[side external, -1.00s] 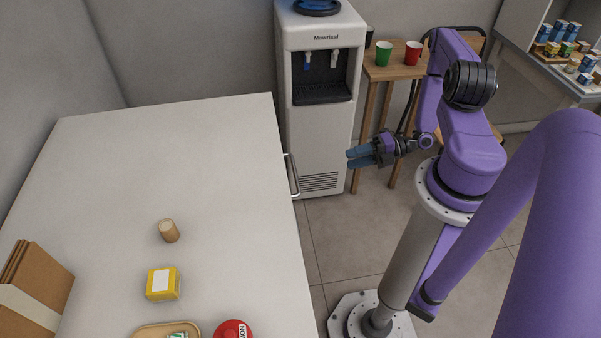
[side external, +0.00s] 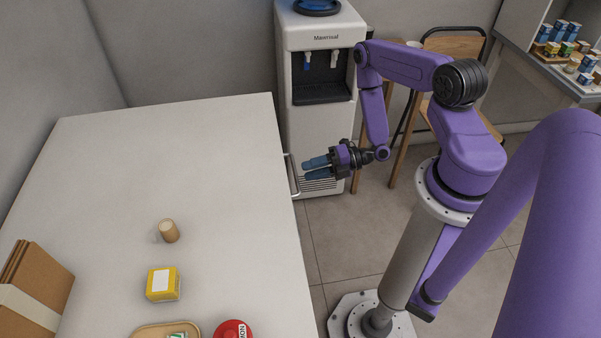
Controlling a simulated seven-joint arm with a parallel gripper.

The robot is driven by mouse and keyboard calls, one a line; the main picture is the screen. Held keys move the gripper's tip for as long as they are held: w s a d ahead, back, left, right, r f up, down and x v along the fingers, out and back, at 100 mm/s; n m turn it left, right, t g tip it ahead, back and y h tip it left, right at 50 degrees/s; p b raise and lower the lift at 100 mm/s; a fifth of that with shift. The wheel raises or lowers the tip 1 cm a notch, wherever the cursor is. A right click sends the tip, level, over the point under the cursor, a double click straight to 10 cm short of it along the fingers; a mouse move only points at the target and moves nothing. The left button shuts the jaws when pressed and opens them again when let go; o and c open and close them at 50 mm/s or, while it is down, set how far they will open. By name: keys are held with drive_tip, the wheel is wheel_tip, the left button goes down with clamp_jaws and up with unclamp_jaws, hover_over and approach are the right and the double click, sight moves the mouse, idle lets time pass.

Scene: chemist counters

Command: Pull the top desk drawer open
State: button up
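The white desk (side external: 215,150) fills the left half of the side view, seen from above. A metal bar handle (side external: 292,174) sticks out from its right side near the far end. The drawer front itself is hidden below the desk edge. My gripper (side external: 304,168) is just right of the handle, with its blue fingers pointing left at it. The fingers are spread apart with a gap between them and hold nothing visible. The tips are very close to the handle; I cannot tell whether they touch it or reach around it.
A water dispenser (side external: 318,120) stands behind my gripper, close to the desk's far right corner. A wooden cylinder (side external: 168,231), a yellow box (side external: 161,284), a tray (side external: 150,331) and a red round object (side external: 233,330) are on the desk.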

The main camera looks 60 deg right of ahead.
drive_tip(key=shift+x, duration=1.95)
drive_tip(key=shift+c, duration=0.3)
clamp_jaws()
drive_tip(key=f+v, duration=0.2)
drive_tip(key=v, duration=0.9)
drive_tip(key=f+v, duration=0.2)
drive_tip(key=v, duration=0.9)
drive_tip(key=shift+s+d+f, duration=0.3)
drive_tip(key=shift+s+d, duration=0.15)
drive_tip(key=shift+o, duration=0.3)
unclamp_jaws()
